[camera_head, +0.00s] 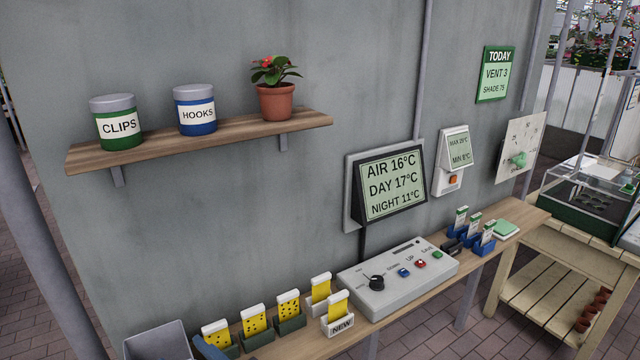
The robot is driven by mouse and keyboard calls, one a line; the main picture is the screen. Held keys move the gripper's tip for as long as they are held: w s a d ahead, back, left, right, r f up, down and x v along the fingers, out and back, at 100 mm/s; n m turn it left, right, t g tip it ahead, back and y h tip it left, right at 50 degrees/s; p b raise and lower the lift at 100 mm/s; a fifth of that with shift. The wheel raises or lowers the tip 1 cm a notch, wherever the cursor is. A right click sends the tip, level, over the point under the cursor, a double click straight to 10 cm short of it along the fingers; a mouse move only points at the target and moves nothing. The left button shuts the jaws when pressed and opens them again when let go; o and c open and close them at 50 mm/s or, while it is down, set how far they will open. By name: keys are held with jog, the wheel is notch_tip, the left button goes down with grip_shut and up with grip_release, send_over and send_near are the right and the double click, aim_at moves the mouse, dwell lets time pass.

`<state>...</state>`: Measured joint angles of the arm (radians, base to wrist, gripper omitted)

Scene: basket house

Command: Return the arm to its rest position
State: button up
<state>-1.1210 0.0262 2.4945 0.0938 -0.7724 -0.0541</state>
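My gripper is not in view, and no part of my arm shows clearly. A small blue shape (208,347) is cut off by the bottom edge beside the card holders; I cannot tell what it is. The control box (400,281) with a black knob (376,283) and several coloured buttons lies on the lower wooden shelf (290,347). The display panel (391,187) above it reads AIR 16°C, DAY 17°C, NIGHT 11°C.
Yellow cards (289,304) stand in holders at the shelf's left; blue holders (484,241) stand at its right. A grey bin (160,340) is at bottom left. The upper shelf (220,140) carries two tins and a potted plant (276,99). A bench (570,262) stands right.

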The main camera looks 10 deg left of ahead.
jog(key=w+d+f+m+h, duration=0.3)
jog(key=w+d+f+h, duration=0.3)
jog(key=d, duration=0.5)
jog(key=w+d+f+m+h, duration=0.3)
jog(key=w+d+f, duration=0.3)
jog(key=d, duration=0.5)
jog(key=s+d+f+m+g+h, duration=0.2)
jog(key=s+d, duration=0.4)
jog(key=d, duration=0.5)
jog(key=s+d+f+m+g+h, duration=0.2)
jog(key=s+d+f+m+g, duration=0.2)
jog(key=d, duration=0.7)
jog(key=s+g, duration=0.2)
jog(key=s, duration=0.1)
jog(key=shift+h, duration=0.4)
